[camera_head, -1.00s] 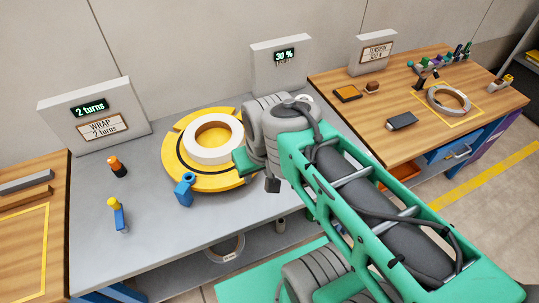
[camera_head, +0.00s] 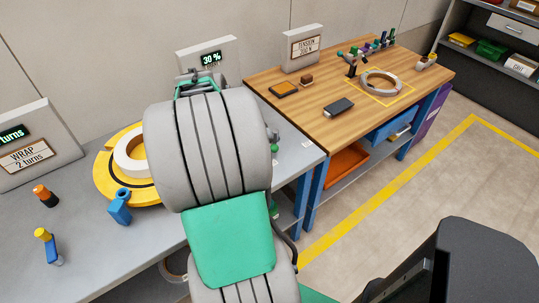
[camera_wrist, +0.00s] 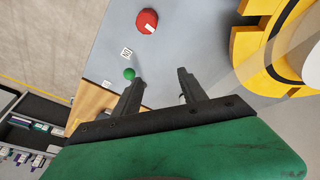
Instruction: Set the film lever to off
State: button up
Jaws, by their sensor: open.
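In the wrist view my gripper (camera_wrist: 158,84) is open, with two dark fingers apart and nothing between them. Past the fingertips are a red knob (camera_wrist: 146,21) and a smaller green ball knob (camera_wrist: 129,73) on the grey bench, with a small white label between them. I cannot tell which control is the film lever, nor read the labels. The green knob lies just beyond the left finger; the red one is farther out. In the head view my arm hides most of this area and the fingers; a green knob (camera_head: 275,148) shows at its right edge.
A yellow turntable (camera_head: 104,181) holds a white ring (camera_head: 122,157), with a blue post (camera_head: 119,208) beside it. An orange-topped post (camera_head: 45,195) and a yellow-topped blue one (camera_head: 48,246) stand left. A 30% display (camera_head: 211,58) stands behind my arm. A wooden bench (camera_head: 340,125) is right.

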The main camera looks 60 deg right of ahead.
jog(key=m+g, duration=0.1)
jog(key=m, duration=0.1)
send_near(275, 143)
jog(key=a+f, duration=0.1)
jog(key=a, duration=0.1)
jog(key=x, duration=0.7)
jog(key=shift+s+d+f, duration=0.1)
jog(key=shift+s+f, duration=0.25)
jog(key=shift+s, duration=0.05)
jog(key=c, duration=1.1)
jog(key=shift+w, duration=0.1)
